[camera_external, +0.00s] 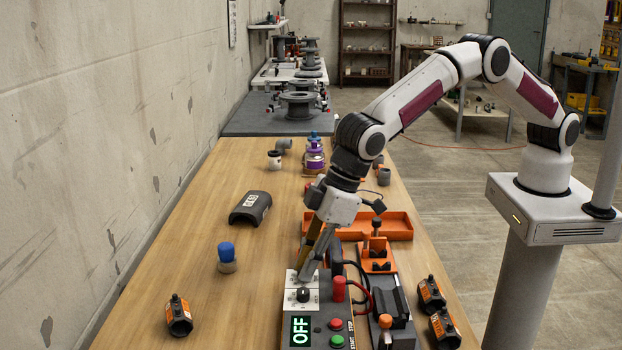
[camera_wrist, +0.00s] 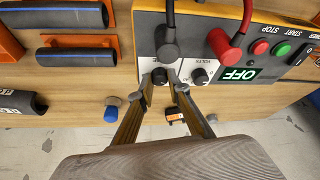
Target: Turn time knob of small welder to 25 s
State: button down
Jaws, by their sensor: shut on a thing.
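The small welder (camera_external: 325,312) is a grey box at the near end of the table, with a white knob panel and a lit display (camera_external: 300,331) reading OFF. In the wrist view, two black knobs show on the panel. One knob (camera_wrist: 160,75) sits between my fingertips; its label cannot be read. The other knob (camera_wrist: 200,76), beside VOLTS lettering, stands free nearer the display; it also shows in the external view (camera_external: 303,295). My gripper (camera_external: 306,277) reaches down to the panel, its fingers (camera_wrist: 159,82) shut on the first knob. The held knob's pointer and scale are too small to read.
A red plug (camera_wrist: 222,45) and a dark plug (camera_wrist: 169,42) with cables rise close beside the knobs. Red and green buttons (camera_external: 337,341) are near the display. An orange tray (camera_external: 395,228) lies behind the welder. A blue-topped object (camera_external: 226,253) stands left; table around it is clear.

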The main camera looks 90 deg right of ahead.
jog(key=shift+a+m+h, duration=0.15)
jog(key=shift+m+h, duration=0.25)
jog(key=shift+m, duration=0.75)
jog(key=shift+a+m+h, duration=0.1)
jog(key=shift+m+h, duration=0.3)
jog(key=shift+m, duration=0.75)
jog(key=shift+m+h, duration=0.4)
jog(key=shift+m, duration=0.5)
jog(key=shift+s+d, duration=0.1)
jog(key=c, duration=1.9)
grip_release()
jog(key=shift+n, duration=0.6)
jog(key=shift+d+n+y, duration=0.1)
jog(key=shift+n+y, duration=0.8)
jog(key=shift+n, duration=0.8)
jog(key=shift+n+y, duration=0.3)
jog(key=shift+n, duration=0.4)
